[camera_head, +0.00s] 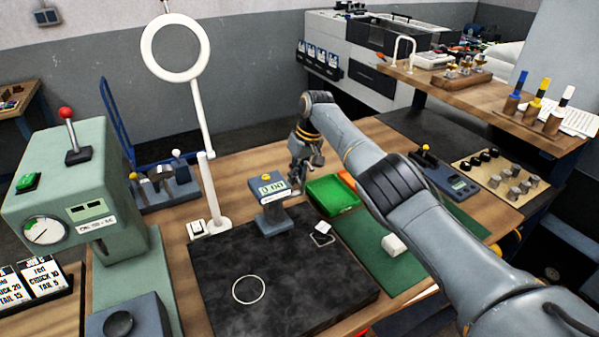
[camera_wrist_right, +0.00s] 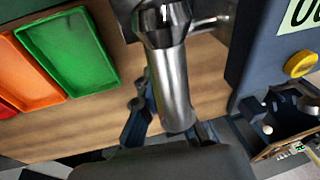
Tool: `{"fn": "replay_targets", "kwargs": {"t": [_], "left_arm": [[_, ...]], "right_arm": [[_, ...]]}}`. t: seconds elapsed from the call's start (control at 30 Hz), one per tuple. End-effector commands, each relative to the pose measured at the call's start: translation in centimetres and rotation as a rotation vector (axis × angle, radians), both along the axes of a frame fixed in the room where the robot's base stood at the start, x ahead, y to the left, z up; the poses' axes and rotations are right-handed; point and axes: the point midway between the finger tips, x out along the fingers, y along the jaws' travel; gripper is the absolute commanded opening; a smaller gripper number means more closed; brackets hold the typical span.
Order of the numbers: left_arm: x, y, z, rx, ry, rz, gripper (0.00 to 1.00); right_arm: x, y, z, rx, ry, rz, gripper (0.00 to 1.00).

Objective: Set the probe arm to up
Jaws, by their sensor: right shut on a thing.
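My right gripper (camera_head: 303,182) is just right of the gauge. In the right wrist view, a shiny metal cylinder (camera_wrist_right: 174,85) with a dark collar, seemingly the probe arm, lies between my right gripper's fingers (camera_wrist_right: 172,125), which are shut on it. A thin rod sticks out from the collar toward the gauge. My left gripper is not in view.
A green tray (camera_head: 333,194) lies close right of the gauge, with an orange tray (camera_wrist_right: 52,68) beside it. A ring lamp (camera_head: 197,120) stands left of the gauge. The black mat (camera_head: 320,270) in front is mostly clear. A green press (camera_head: 55,185) stands at the left.

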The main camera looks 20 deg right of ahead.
Motion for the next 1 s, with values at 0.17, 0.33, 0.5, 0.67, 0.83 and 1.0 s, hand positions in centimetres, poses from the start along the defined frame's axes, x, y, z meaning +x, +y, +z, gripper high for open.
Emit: {"fn": "replay_targets", "kwargs": {"t": [0.17,0.33,0.5,0.67,0.83,1.0], "left_arm": [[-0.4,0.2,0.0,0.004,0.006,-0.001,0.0],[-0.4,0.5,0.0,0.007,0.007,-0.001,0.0],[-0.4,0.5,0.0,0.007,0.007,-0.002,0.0],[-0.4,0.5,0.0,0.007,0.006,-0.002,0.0],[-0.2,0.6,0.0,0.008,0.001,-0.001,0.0],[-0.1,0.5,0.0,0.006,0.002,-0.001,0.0]], "right_arm": [[-0.2,0.1,-0.2,-0.002,0.009,0.0,0.0],[-0.2,0.0,-0.2,-0.002,0.01,0.001,0.0],[-0.2,0.0,-0.2,-0.002,0.008,0.0,0.31],[-0.1,0.0,-0.1,-0.002,0.007,0.0,0.31],[-0.1,0.0,0.2,-0.001,0.005,0.0,0.31],[-0.3,-0.5,2.3,-0.002,0.001,0.002,0.31]]}}
